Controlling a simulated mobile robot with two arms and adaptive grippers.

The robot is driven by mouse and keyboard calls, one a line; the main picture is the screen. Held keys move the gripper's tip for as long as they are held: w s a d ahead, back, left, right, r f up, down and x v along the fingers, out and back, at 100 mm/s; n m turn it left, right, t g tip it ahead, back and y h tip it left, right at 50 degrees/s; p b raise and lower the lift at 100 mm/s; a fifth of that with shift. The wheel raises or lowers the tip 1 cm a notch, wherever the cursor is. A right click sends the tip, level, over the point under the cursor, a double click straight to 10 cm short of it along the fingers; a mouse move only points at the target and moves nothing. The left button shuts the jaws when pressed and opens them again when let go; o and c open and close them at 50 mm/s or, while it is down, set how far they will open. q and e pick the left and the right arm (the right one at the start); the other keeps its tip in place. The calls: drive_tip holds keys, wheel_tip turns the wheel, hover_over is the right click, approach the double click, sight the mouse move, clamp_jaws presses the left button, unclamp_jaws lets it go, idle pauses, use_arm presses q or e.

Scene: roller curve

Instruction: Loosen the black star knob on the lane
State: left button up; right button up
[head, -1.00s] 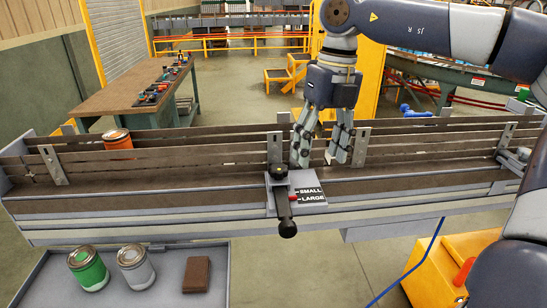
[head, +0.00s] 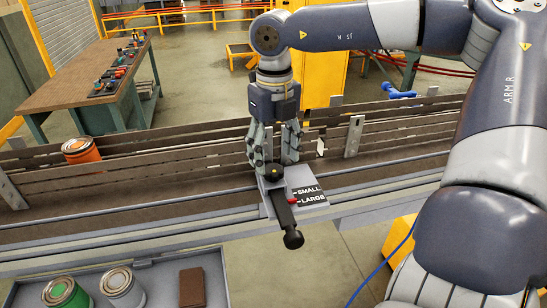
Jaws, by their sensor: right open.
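The black star knob (head: 272,174) sits on a small grey bracket at the near side of the lane (head: 160,195). My right gripper (head: 271,163) points down over it, open, with its fingertips at about the knob's height in the picture. The knob shows between and just in front of the fingertips; I cannot tell whether they touch it. A black lever (head: 283,212) with a ball end runs forward from the bracket, next to a plate marked SMALL and LARGE (head: 309,195) with a red pointer. My left gripper is out of view.
A grey tray (head: 214,274) in front holds a green can (head: 66,294), a grey can (head: 122,287) and a brown block (head: 192,287). A workbench (head: 82,84) stands behind.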

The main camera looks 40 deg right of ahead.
sight(274, 168)
wheel_tip(274, 168, down, 3)
drive_tip(key=shift+f+p, duration=0.1)
drive_tip(key=shift+p, duration=0.25)
drive_tip(key=shift+c, duration=0.3)
drive_tip(key=shift+w, duration=0.1)
drive_tip(key=c, duration=1)
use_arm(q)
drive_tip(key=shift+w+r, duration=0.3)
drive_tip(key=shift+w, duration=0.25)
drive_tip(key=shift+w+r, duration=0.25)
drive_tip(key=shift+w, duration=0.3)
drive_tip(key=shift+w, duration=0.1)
